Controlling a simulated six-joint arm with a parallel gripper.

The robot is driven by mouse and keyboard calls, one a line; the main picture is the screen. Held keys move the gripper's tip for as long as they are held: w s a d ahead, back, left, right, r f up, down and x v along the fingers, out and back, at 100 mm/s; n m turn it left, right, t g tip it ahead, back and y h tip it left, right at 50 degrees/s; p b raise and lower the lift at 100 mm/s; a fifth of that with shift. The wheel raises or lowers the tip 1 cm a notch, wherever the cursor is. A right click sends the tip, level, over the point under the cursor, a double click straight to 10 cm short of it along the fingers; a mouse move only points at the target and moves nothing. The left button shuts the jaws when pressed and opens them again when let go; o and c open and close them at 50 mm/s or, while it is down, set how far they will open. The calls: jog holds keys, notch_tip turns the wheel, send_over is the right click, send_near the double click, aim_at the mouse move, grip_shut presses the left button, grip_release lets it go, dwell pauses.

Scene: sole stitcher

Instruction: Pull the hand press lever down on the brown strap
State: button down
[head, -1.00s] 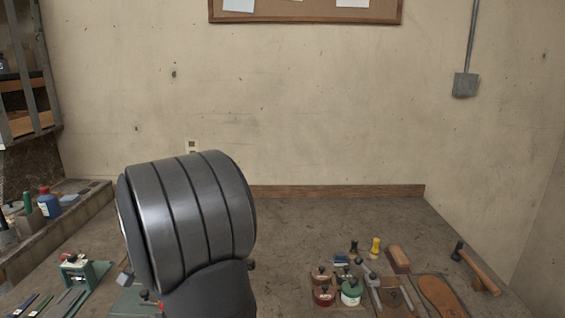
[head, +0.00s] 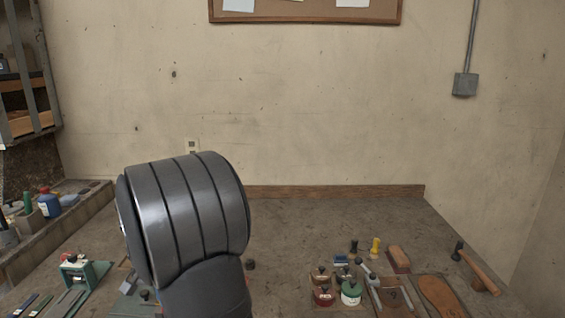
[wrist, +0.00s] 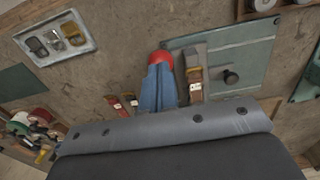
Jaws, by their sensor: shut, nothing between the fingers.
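In the wrist view my gripper (wrist: 160,70) has its two blue fingers together and empty. A red rounded knob (wrist: 161,57) shows right at the fingertips; whether they touch it I cannot tell. It looks like the end of the press lever, but the lever's arm is hidden. Right of the fingers, a tan-brown strap-like piece (wrist: 194,74) with a white label lies by a grey bar at the edge of a teal plate (wrist: 253,55). In the head view my arm covers the gripper and most of this plate.
A black knob (wrist: 231,77) stands on the teal plate. Small labelled brown pieces (wrist: 121,106) lie left of the fingers. A tray of metal parts (wrist: 80,20) is farther left. In the head view a green device (head: 77,268) stands at left; jars (head: 351,292) and a hammer (head: 477,270) are right.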

jog(key=shift+d+f, duration=0.15)
jog(key=shift+f, duration=1.45)
jog(key=shift+r, duration=0.1)
jog(key=shift+w+r, duration=0.2)
jog(key=shift+r, duration=1.5)
notch_tip(320, 180, up, 10)
jog(key=shift+r, duration=0.15)
